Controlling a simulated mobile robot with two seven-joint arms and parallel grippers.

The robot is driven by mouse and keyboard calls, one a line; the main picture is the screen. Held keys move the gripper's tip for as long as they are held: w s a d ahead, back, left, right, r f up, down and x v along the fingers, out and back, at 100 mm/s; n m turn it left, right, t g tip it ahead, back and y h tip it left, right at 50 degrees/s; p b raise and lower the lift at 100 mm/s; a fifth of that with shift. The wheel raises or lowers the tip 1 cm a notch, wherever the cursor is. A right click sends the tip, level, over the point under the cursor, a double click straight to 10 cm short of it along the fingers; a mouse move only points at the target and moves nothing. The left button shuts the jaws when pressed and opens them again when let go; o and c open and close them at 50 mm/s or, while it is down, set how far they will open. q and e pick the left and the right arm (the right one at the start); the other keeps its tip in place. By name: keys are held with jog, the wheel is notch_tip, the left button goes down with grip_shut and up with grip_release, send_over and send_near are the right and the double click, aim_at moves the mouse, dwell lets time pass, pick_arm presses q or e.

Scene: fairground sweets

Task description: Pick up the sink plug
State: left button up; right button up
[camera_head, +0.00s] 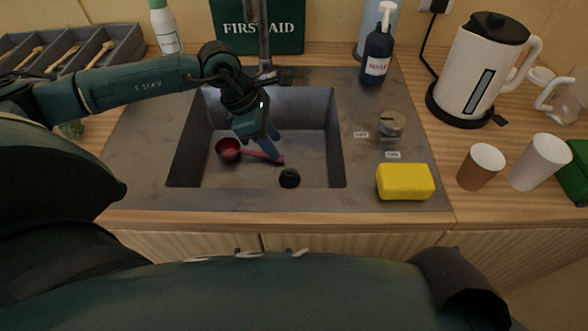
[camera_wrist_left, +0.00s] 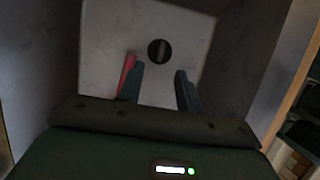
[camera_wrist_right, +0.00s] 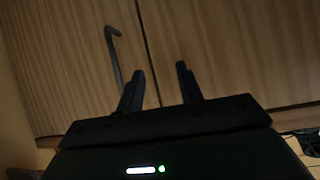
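The sink plug (camera_head: 289,178) is a small black round piece on the floor of the sink basin (camera_head: 310,115), near its front. It shows in the left wrist view as a dark disc (camera_wrist_left: 159,52) with a lighter bar across it, ahead of the fingertips. My left gripper (camera_head: 272,143) is over the basin, pointing down, behind and to the left of the plug and apart from it. Its fingers (camera_wrist_left: 160,80) are open with nothing between them. My right gripper (camera_wrist_right: 158,72) is open and empty, facing wooden cabinet doors with a dark bar handle.
A red scoop (camera_head: 228,149) lies in the basin left of the plug, its handle beneath my left gripper. The tap (camera_head: 264,45) rises behind. A yellow sponge (camera_head: 405,181), a metal knob (camera_head: 391,122) and a soap bottle (camera_head: 376,55) stand right of the basin.

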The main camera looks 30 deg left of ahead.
aim_at(289, 168)
pick_arm(q)
jog(key=x, duration=0.5)
jog(key=shift+s+d+f, duration=0.1)
jog(key=shift+d+f, duration=0.05)
jog(key=shift+f, duration=0.1)
jog(key=p+x, duration=0.1)
jog(key=x, duration=0.4)
jog(key=shift+s+f, duration=0.1)
jog(key=shift+c, duration=0.2)
grip_shut()
